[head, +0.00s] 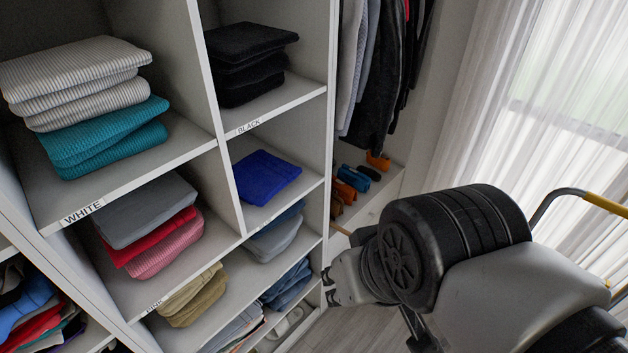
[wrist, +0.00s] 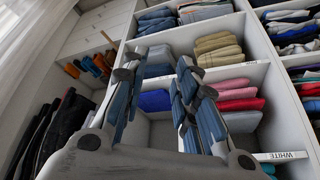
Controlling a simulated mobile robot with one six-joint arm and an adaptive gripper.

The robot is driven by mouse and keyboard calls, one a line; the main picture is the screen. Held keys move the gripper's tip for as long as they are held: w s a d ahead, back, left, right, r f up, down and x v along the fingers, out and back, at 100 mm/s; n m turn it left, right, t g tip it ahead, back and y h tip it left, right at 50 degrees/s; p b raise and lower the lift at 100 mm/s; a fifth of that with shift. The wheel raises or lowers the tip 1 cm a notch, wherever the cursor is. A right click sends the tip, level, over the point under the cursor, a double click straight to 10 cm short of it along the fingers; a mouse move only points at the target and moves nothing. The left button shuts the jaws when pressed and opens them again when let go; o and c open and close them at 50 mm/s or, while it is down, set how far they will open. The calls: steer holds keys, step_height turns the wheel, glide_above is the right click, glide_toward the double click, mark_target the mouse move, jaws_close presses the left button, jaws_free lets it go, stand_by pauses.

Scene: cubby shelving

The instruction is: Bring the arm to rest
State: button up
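My gripper (head: 331,287) is at the lower middle of the head view, in front of the right side of the shelving. Parts of it are hidden behind my dark arm joint. In the wrist view its two fingers (wrist: 157,72) stand apart with nothing held between them. Behind the gap a blue folded cloth (wrist: 154,101) lies in a cubby, apart from the fingers. The same blue cloth (head: 266,177) lies alone in the middle cubby in the head view.
White cubby shelving (head: 190,162) fills the left, with labelled shelves of folded clothes. A teal stack (head: 105,140) sits above a grey, red and pink stack (head: 147,225). Hanging clothes (head: 375,75) and a curtained window (head: 550,90) stand to the right. Some floor (head: 345,325) shows below.

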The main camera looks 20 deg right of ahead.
steer(key=shift+s+d+f, duration=0.55)
steer(key=shift+f, duration=0.1)
step_height(320, 180, down, 21)
steer(key=b, duration=2.1)
steer(key=shift+f, duration=0.1)
